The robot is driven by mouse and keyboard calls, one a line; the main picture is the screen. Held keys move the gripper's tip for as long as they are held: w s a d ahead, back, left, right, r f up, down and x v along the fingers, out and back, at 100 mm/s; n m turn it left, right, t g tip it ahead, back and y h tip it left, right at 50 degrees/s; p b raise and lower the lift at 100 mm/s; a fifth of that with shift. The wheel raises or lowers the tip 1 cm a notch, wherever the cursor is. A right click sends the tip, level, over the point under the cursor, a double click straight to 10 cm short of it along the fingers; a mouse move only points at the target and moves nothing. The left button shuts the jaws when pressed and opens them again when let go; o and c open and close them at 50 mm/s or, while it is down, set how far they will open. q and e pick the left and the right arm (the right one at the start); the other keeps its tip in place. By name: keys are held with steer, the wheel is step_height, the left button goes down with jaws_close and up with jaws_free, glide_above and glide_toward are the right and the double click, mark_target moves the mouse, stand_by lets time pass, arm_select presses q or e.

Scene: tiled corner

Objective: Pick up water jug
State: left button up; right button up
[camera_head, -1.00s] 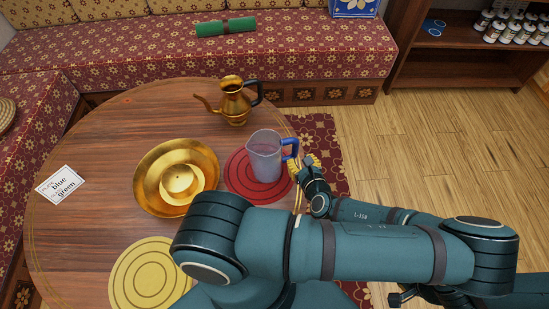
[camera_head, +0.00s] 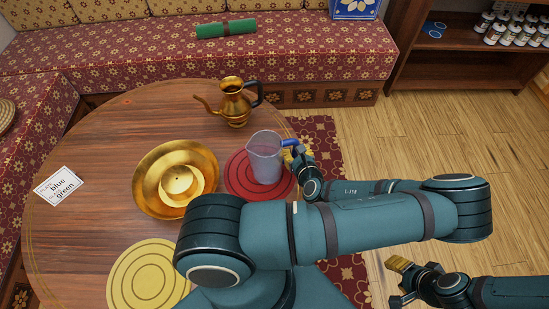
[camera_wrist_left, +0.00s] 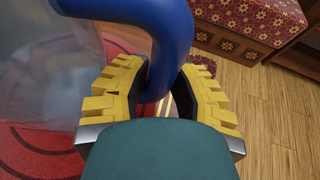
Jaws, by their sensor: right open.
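The water jug (camera_head: 265,158) is clear with a blue handle (camera_head: 291,143) on its right side. It stands upright on a red round mat (camera_head: 233,178) on the table. My left gripper (camera_head: 297,153) is at the handle. In the left wrist view the yellow fingers of my left gripper (camera_wrist_left: 162,85) are on both sides of the blue handle (camera_wrist_left: 170,40); whether they press on it I cannot tell. The jug's clear wall (camera_wrist_left: 45,65) shows at the left there. My right gripper (camera_head: 398,281) is open and empty, off the table at the lower right.
A brass pitcher (camera_head: 236,105) stands behind the jug. A golden bowl-like dish (camera_head: 150,185) and a yellow mat (camera_head: 145,280) are to the left on the round wooden table (camera_head: 90,130). A card (camera_head: 59,186) lies at the left edge. Wooden floor is clear at right.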

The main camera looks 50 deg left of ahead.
mark_target(297, 138)
arm_select(q)
jaws_close()
steer(key=shift+r, duration=0.15)
steer(key=shift+r+p, duration=1.35)
steer(key=shift+r, duration=3.5)
steer(key=shift+o, duration=0.4)
jaws_free()
jaws_close()
